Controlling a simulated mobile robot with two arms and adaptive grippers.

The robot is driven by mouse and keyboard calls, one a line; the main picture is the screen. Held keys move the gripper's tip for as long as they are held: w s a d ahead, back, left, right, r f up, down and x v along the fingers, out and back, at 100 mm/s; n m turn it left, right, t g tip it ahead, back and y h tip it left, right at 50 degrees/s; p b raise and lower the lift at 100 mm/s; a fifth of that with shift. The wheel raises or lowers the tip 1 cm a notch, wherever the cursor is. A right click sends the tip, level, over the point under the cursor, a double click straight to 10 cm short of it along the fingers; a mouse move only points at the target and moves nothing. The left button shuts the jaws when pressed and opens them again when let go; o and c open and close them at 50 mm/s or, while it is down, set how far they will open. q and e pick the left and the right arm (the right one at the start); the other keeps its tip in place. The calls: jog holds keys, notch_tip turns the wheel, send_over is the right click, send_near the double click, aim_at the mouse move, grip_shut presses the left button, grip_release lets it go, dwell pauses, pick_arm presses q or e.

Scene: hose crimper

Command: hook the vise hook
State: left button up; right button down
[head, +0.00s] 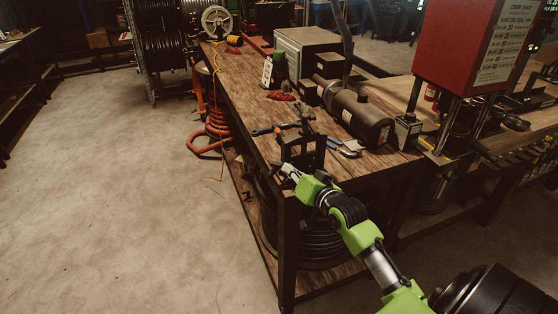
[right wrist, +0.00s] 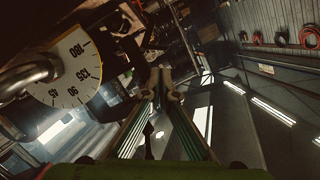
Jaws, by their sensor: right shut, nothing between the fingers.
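A dark vise-like fixture (head: 301,152) stands at the near end of the wooden workbench. My right gripper (head: 288,171) is low at the near side of this fixture, close to it; I cannot tell whether they touch. In the right wrist view its two fingers (right wrist: 164,86) come together at the tips, with nothing seen between them. A curved shiny metal part (right wrist: 32,74) lies in front of a white angle dial (right wrist: 72,72) left of the fingers. I cannot make out which part is the vise hook. My left gripper is out of view.
The workbench (head: 243,88) carries a dark cylindrical machine (head: 362,117), blue-handled pliers (head: 346,145) and red items behind the fixture. A red press (head: 463,45) stands at the right. Black hose coils lie under the bench. The floor at the left (head: 110,190) is clear.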

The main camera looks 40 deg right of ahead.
jog(key=p+x, duration=0.1)
jog(key=x, duration=0.5)
jog(key=shift+w, duration=0.45)
jog(key=shift+f, duration=0.15)
